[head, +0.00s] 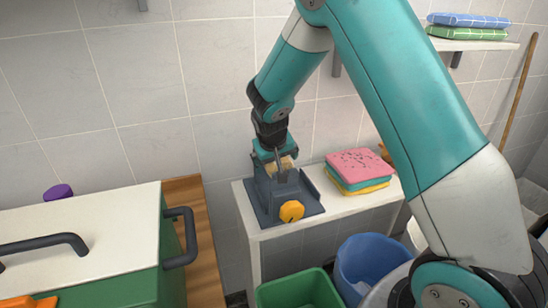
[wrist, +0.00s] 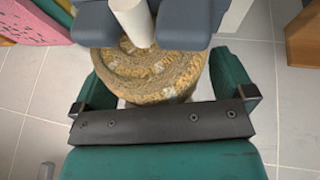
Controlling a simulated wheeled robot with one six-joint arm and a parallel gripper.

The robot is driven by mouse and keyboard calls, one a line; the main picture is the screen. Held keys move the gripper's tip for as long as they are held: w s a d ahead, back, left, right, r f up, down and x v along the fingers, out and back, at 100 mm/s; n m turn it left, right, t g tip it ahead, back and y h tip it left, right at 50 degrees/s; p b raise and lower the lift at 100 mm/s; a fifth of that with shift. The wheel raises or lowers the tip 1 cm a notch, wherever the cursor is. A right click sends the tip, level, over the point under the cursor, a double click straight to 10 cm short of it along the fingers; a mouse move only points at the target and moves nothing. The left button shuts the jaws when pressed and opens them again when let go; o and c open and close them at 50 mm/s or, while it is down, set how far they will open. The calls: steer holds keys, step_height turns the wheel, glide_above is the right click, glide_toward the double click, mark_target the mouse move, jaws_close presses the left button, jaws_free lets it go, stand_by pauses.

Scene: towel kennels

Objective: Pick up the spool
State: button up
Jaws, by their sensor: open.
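The spool (wrist: 150,78) is a round, mottled tan-brown thing with a ridged rim. In the wrist view it lies between the two teal fingers of my open gripper (wrist: 160,68). A pale rod (wrist: 132,22) stands at its middle. In the head view a small tan part of the spool (head: 283,165) shows below my gripper (head: 277,158), at the top of a blue-grey holder (head: 268,198) with an orange knob (head: 291,211). The fingers hide the rest. I cannot tell whether either finger touches it.
The holder stands on a white bench (head: 325,218) against a tiled wall. Folded pink, green and yellow towels (head: 357,170) lie to its right. A green bin (head: 300,290) and a blue bin (head: 365,262) stand below. A white-topped green cabinet (head: 80,225) is at left.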

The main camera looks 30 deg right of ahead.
steer(key=c, duration=1)
steer(key=shift+r, duration=0.1)
